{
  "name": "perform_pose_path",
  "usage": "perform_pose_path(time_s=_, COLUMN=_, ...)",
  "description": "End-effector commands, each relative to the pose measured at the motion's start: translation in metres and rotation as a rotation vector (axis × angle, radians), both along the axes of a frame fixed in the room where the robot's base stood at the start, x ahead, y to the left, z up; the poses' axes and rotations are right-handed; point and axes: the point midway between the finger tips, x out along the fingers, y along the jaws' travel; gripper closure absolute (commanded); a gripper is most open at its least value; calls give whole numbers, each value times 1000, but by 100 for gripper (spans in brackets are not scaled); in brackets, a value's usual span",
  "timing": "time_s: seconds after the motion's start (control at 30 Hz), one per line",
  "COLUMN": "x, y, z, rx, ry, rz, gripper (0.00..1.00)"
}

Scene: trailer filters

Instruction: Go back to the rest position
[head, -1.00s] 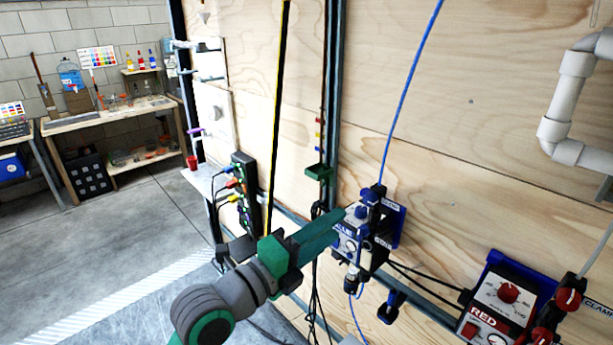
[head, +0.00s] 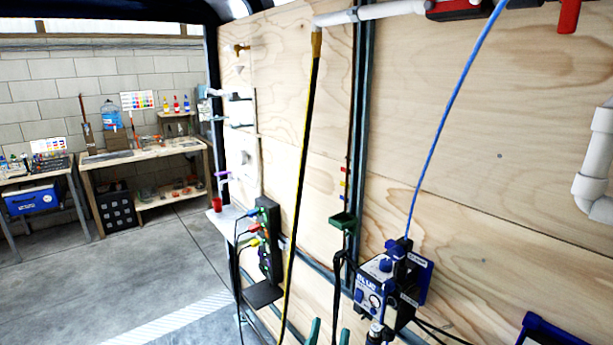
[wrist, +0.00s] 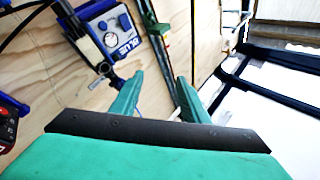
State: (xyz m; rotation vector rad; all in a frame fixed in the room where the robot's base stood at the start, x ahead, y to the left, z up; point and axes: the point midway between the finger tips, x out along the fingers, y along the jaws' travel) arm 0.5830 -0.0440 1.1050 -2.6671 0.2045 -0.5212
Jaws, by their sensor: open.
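My gripper (wrist: 158,102) is green, with its two fingers apart and nothing between them in the wrist view. In the head view only the tips of its fingers (head: 328,332) show at the bottom edge. The blue control box (head: 386,287) hangs on the plywood wall to the right of the fingertips. The box also shows in the wrist view (wrist: 108,38), at the upper left, apart from the fingers. The rest of my arm is out of the head view.
A small green tray (head: 343,221) sits on the wall post. A black and yellow pole (head: 300,170) and a blue cable (head: 447,110) run along the plywood wall. White pipes (head: 592,165) are at the right. A workbench (head: 140,152) stands far left, with clear floor (head: 165,250) before it.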

Motion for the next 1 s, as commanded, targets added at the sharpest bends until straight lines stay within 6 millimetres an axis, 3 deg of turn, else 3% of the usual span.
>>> perform_pose_path(time_s=0.03, x=-8, y=-1, z=-18, rx=-49, ry=36, rz=13, gripper=58)
perform_pose_path(time_s=0.27, x=-50, y=4, z=-88, rx=-237, ry=176, rz=86, gripper=58)
perform_pose_path(time_s=0.5, x=-113, y=10, z=-154, rx=-368, ry=308, rz=162, gripper=58)
perform_pose_path(time_s=0.8, x=-208, y=19, z=-213, rx=-441, ry=445, rz=226, gripper=58)
perform_pose_path(time_s=1.0, x=-274, y=29, z=-233, rx=-439, ry=523, rz=237, gripper=58)
